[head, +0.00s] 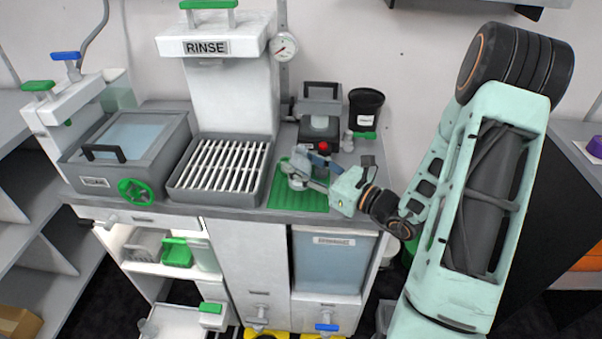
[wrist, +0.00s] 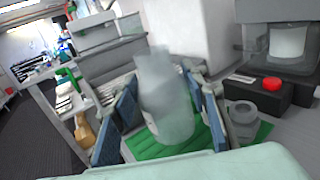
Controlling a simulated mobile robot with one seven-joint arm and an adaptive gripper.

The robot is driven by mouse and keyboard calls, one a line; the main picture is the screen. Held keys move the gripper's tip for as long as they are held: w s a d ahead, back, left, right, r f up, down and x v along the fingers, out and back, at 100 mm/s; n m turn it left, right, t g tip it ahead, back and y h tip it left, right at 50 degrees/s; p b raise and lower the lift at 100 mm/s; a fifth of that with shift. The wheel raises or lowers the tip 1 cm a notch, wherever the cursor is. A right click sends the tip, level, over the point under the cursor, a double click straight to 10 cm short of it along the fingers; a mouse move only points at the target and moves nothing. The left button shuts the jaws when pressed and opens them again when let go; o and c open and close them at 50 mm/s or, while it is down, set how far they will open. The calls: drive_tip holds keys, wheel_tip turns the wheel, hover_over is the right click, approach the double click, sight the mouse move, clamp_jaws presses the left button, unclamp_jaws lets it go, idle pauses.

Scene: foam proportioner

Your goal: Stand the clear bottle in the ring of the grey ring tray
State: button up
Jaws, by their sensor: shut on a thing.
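My gripper (head: 308,170) is over the green mat (head: 290,200) at the right end of the counter. In the wrist view its blue-padded fingers stand on both sides of the clear bottle (wrist: 166,105), and it is shut on it. The bottle is pale, see-through and close to upright, with its neck toward the top of the picture. Its base shows against the green mat; I cannot tell whether it touches. In the head view the fingers largely hide the bottle. I cannot make out the grey ring tray with certainty in either view.
A black tub (head: 365,108) is behind. The slatted rinse basin (head: 217,165) is left of the mat. Below, a lit shelf holds a green carrier (head: 177,254).

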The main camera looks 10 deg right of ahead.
drive_tip(key=shift+f, duration=1.45)
drive_tip(key=shift+f+b, duration=0.15)
drive_tip(key=shift+b, duration=0.15)
drive_tip(key=o, duration=1.2)
drive_tip(key=shift+o, duration=0.2)
